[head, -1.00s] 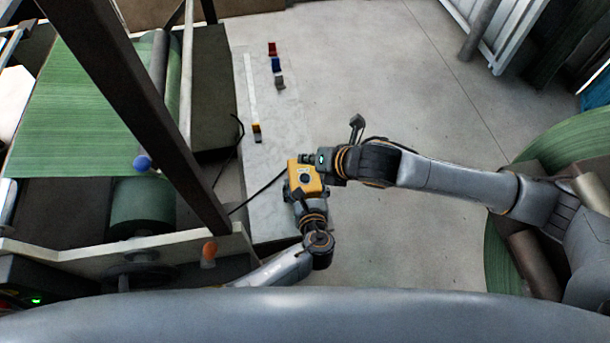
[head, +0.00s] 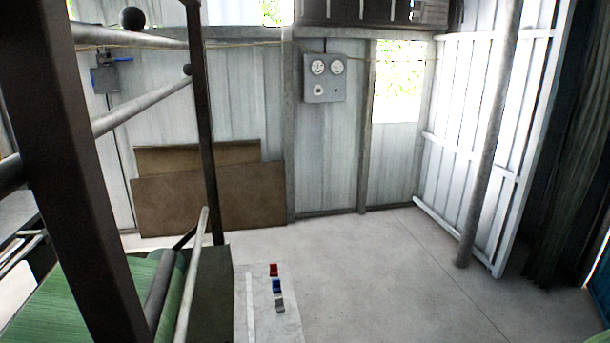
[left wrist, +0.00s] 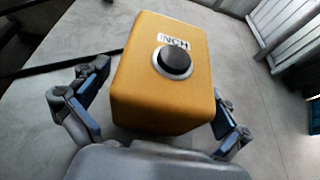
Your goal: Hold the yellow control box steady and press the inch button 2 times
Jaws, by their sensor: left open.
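The yellow control box (left wrist: 160,95) fills the middle of the left wrist view. Its face carries a round black button (left wrist: 173,62) with a white INCH label (left wrist: 174,42) beside it. My left gripper (left wrist: 158,100) is open, with one blue-padded finger on each side of the box. A gap shows between the left finger and the box; contact on the right is unclear. Nothing is pressing the button in this view. The box and both grippers are outside the head view, and my right gripper shows in neither view.
A dark post (head: 80,170) and the machine's green web (head: 85,310) stand at the left of the head view. Small red (head: 273,269), blue (head: 277,286) and grey (head: 280,303) pieces lie on a pale surface. A black cable (left wrist: 60,67) runs left of the box. Floor is open at centre right.

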